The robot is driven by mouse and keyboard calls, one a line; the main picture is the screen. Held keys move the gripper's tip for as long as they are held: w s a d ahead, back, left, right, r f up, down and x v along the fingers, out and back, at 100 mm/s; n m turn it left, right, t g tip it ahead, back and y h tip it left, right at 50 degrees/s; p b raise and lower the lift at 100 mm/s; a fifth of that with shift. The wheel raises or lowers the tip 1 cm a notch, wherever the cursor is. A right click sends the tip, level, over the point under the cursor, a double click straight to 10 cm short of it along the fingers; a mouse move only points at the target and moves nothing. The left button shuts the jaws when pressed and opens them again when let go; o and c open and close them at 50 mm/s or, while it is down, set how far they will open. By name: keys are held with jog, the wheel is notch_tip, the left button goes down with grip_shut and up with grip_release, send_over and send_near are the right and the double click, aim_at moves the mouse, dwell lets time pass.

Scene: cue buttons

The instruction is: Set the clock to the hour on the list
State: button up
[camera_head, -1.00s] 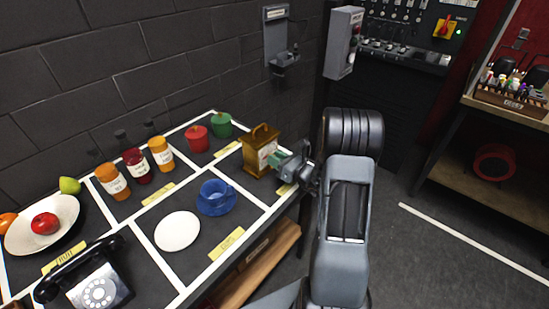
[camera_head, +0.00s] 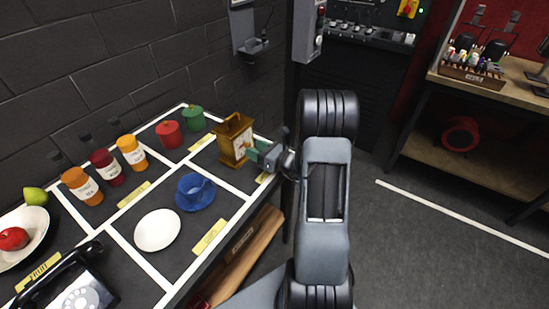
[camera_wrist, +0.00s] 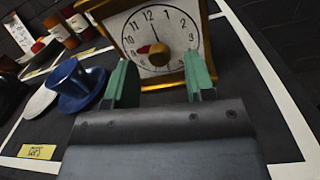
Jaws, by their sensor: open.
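The gold-framed clock (camera_head: 236,138) stands upright at the table's far right end. In the wrist view the clock's white face (camera_wrist: 182,26) shows black numerals and a round gold knob (camera_wrist: 159,54) at its centre. A thin black hand points up near 12, and a short red hand (camera_wrist: 143,49) points left, roughly toward 9. My gripper (camera_head: 258,152) is close in front of the face; its green fingers (camera_wrist: 160,82) are open and empty, spread below and either side of the knob. I cannot make out an hour list in either view.
A blue cup on a saucer (camera_head: 195,191), a white plate (camera_head: 157,230) and a telephone (camera_head: 75,292) sit left of the clock. Bare floor (camera_head: 420,240) lies right.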

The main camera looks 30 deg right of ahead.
jog(key=v, duration=1.1)
jog(key=shift+s+d+b, duration=0.15)
jog(key=shift+s+b, duration=0.15)
jog(key=shift+s, duration=0.1)
jog(key=s+a+f+n+g+p, duration=0.2)
jog(key=s+a+n+g, duration=0.75)
jog(key=n+g, duration=0.6)
jog(key=a+r+n+t+h+p, duration=0.1)
jog(key=a+r+n+h, duration=0.3)
jog(key=r+n, duration=0.4)
jog(key=a+r+n+t+h+p, duration=0.2)
jog(key=a+r+n+h+p, duration=0.1)
jog(key=r+n, duration=0.5)
jog(key=shift+a+r+n+h, duration=0.3)
jog(key=shift+a+n+h, duration=0.2)
jog(key=shift+h, duration=0.1)
jog(key=shift+s, duration=0.1)
